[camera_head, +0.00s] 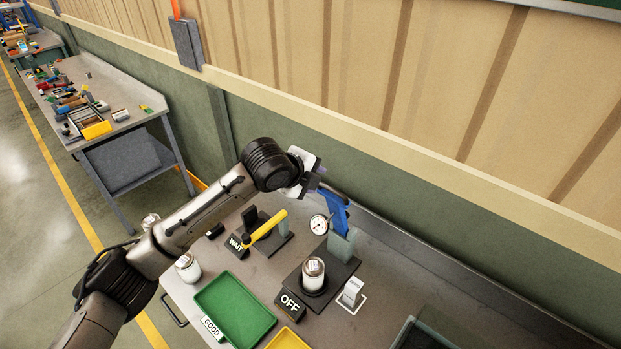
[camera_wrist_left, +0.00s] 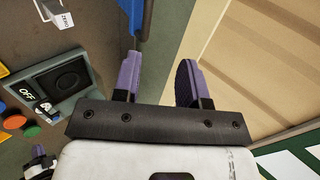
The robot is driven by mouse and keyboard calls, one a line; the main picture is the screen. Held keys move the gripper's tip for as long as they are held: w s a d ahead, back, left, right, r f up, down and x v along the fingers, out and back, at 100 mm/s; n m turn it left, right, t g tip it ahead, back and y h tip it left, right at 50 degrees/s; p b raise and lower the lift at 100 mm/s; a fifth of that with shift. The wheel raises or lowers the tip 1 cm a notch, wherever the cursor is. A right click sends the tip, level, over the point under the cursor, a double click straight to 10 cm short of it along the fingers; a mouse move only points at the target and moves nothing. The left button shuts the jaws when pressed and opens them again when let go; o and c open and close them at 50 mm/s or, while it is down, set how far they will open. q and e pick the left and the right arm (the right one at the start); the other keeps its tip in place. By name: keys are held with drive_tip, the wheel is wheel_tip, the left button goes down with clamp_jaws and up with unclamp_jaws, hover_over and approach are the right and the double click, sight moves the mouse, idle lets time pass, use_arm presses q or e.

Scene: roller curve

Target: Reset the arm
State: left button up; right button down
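My left gripper (camera_head: 316,179) is high over the back of the workbench, at the upper end of the blue handle (camera_head: 334,212). In the left wrist view its two purple fingers (camera_wrist_left: 158,70) are spread apart with nothing seen between them. The blue part (camera_wrist_left: 137,18) shows just beyond the left finger there; I cannot tell whether they touch. The handle stands tilted on a grey post beside a round white dial gauge (camera_head: 319,224). A white-lidded jar (camera_head: 313,274) stands on the dark base with the OFF sign (camera_head: 290,304).
A yellow lever (camera_head: 265,228) stands by the WAIT sign (camera_head: 236,246). A green tray (camera_head: 233,309), a yellow tray (camera_head: 288,340) and another jar (camera_head: 187,268) are at the front. A small white block (camera_head: 352,291) is right of the base. The wall (camera_head: 480,225) is close behind.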

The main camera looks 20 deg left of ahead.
use_arm(q)
drive_tip(key=shift+s+a+r, duration=0.15)
drive_tip(key=shift+s+r, duration=0.05)
drive_tip(key=shift+r, duration=0.1)
idle(0.4)
